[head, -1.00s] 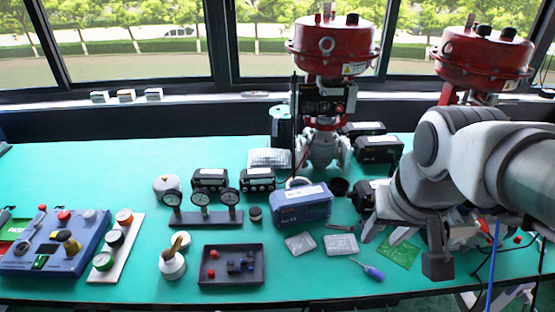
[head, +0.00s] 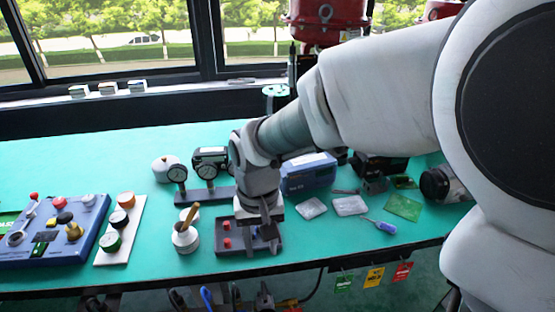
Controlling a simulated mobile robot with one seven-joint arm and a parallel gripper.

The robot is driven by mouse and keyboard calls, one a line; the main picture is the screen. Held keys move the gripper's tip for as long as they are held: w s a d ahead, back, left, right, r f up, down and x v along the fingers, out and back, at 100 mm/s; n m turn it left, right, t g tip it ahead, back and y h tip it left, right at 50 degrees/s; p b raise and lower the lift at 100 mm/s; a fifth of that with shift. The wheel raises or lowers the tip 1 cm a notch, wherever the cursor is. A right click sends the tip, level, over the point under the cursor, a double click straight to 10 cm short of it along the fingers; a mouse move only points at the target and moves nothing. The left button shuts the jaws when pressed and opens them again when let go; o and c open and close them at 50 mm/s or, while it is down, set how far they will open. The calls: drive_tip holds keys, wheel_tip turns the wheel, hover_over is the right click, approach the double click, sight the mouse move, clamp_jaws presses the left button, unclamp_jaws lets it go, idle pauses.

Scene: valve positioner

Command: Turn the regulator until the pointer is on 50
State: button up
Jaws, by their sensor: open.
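A blue panel (head: 40,250) stands at the left of the bench. It carries a brass-coloured knob (head: 74,232), which may be the regulator, and a round gauge-like part (head: 17,238) at its left. The pointer and scale are too small to read. My gripper (head: 266,224) points down over the dark tray (head: 232,249), well to the right of the panel. It is open and its fingers partly hide the tray.
A white board with round knobs (head: 121,240) lies right of the panel. A white pot with a wooden-handled tool (head: 185,236) stands between board and tray. A blue box (head: 308,176) is behind my arm. The bench behind the panel is clear.

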sight(264, 289)
wheel_tip(264, 289, down, 18)
drive_tip(key=b, duration=0.5)
drive_tip(key=shift+r, duration=0.25)
clamp_jaws()
